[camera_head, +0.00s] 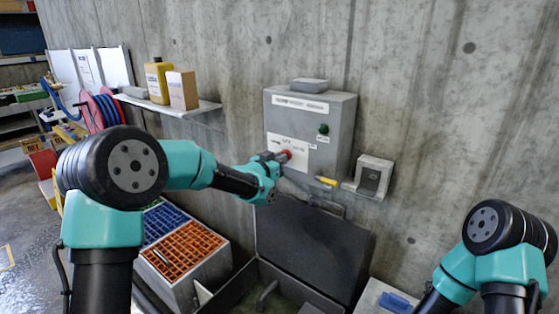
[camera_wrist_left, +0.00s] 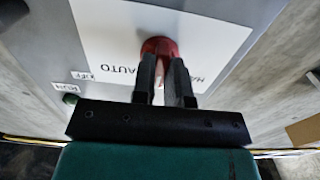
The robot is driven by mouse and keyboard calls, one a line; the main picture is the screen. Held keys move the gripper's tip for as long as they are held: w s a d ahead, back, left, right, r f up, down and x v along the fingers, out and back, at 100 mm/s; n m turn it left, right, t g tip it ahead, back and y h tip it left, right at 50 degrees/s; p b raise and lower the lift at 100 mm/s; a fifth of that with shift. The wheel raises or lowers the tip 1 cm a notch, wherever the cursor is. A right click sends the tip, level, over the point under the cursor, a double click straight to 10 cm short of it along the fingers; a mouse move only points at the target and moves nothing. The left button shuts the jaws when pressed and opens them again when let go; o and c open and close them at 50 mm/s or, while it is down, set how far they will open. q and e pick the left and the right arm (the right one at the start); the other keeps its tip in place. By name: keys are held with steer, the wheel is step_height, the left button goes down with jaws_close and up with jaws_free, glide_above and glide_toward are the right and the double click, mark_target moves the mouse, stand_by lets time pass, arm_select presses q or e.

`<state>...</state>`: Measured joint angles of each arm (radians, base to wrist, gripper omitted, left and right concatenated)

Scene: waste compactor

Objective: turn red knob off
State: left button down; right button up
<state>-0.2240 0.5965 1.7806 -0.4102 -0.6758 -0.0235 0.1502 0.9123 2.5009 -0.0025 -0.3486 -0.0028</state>
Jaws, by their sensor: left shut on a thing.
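The red knob (camera_head: 287,154) sits on the front of a grey control box (camera_head: 342,127) on the concrete wall. In the left wrist view the red knob (camera_wrist_left: 160,47) lies in front of a white label plate (camera_wrist_left: 103,30) with the word AUTO. My left gripper (camera_head: 283,156) is at the knob, its two fingers (camera_wrist_left: 162,70) shut on it from both sides. The fingers hide part of the knob, and its exact pointer position is hard to read. My right arm shows at the lower right, but its gripper is out of view.
A green button (camera_head: 323,129) sits on the box, right of the knob. A yellow marker-like item (camera_head: 327,182) and a small grey box (camera_head: 374,175) are below right. An open dark bin (camera_head: 310,243) stands below.

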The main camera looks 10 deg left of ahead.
arm_select(q)
steer(key=c, duration=1.1)
jaws_free()
steer(key=shift+c, duration=0.2)
steer(key=v, duration=1.7)
steer(key=shift+s, duration=0.2)
